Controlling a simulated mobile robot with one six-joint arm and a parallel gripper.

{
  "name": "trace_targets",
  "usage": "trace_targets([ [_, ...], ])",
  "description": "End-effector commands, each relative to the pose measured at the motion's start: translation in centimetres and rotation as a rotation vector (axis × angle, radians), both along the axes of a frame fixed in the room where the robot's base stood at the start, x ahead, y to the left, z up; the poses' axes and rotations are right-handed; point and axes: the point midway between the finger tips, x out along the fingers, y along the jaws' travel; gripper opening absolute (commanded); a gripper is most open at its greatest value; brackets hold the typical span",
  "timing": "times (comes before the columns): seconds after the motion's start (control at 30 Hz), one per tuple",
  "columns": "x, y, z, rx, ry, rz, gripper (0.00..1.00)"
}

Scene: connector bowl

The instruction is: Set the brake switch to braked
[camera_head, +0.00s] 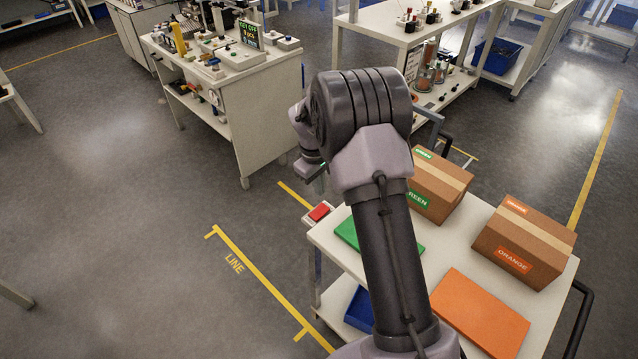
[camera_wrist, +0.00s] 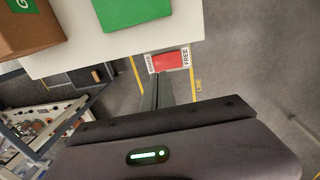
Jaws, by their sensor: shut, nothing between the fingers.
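The brake switch (camera_head: 319,212) is a red rocker on a pale plate at the left corner of the white cart (camera_head: 452,254). In the wrist view the red rocker (camera_wrist: 171,61) lies between a label at its left, which seems to read BRAKED, and the label FREE at its right. I cannot tell which side is pressed in. My gripper (camera_wrist: 160,78) is shut and empty. Its fingertips appear just below the rocker in the wrist view, toward the BRAKED side; contact cannot be told. In the head view my gripper (camera_head: 322,182) is mostly hidden behind my wrist, above the switch.
The cart carries a green mat (camera_head: 347,232), an orange mat (camera_head: 480,312), a GREEN box (camera_head: 436,190) and an ORANGE box (camera_head: 524,243). A blue bin (camera_head: 359,308) is on the lower shelf. A workbench (camera_head: 262,95) stands behind. Floor left of the cart is clear.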

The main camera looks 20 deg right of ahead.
Motion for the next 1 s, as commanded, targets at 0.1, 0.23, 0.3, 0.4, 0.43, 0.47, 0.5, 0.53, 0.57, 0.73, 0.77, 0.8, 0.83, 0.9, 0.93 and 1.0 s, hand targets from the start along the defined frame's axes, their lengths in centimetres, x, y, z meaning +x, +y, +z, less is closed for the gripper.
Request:
trace_targets([
  [0.1, 0.1, -0.3, -3.1, 0.0, 0.002, 0.0, 0.0],
  [0.23, 0.2, -0.6, -5.4, 0.0, 0.001, 0.001, 0.0],
  [0.3, 0.3, -0.7, -6.3, 0.0, 0.0, 0.001, 0.0],
  [0.4, 0.3, -0.8, -7.1, -0.001, -0.001, 0.001, 0.0],
  [0.43, 0.4, -0.8, -7.3, -0.001, -0.001, 0.001, 0.0],
  [0.47, 0.4, -0.8, -7.4, -0.001, -0.001, 0.001, 0.0],
  [0.5, 0.4, -0.9, -7.4, -0.001, -0.001, 0.001, 0.0],
  [0.53, 0.4, -0.9, -7.5, -0.001, -0.001, 0.001, 0.0],
  [0.57, 0.4, -0.9, -7.5, -0.001, -0.001, 0.001, 0.0],
  [0.73, 0.4, -0.9, -7.4, -0.001, -0.001, 0.001, 0.0],
  [0.77, 0.4, -0.9, -7.4, -0.001, -0.001, 0.001, 0.0],
  [0.8, 0.4, -0.9, -7.4, -0.001, -0.001, 0.001, 0.0],
  [0.83, 0.4, -0.9, -7.5, -0.001, 0.0, 0.001, 0.0],
  [0.9, 0.4, -1.0, -7.8, 0.0, 0.0, 0.0, 0.0],
  [0.93, 0.4, -1.0, -7.7, -0.001, 0.0, 0.0, 0.0],
  [1.0, 0.4, -1.0, -7.8, 0.0, 0.0, 0.001, 0.0],
])
